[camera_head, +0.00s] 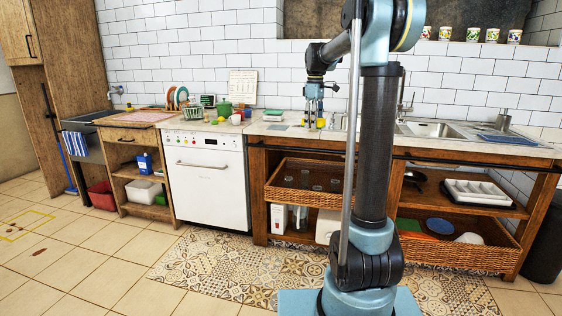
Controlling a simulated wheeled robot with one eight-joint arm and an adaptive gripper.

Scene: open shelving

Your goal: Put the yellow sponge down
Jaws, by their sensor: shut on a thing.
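The fingers hide part of the sponge. At this size I cannot tell whether the sponge touches the counter.
A box-like item (272,115) and a flat grey item (278,127) lie left of my gripper. A green pot (225,108) and dish rack (193,112) stand further left. Open shelves with baskets (310,184) are below.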

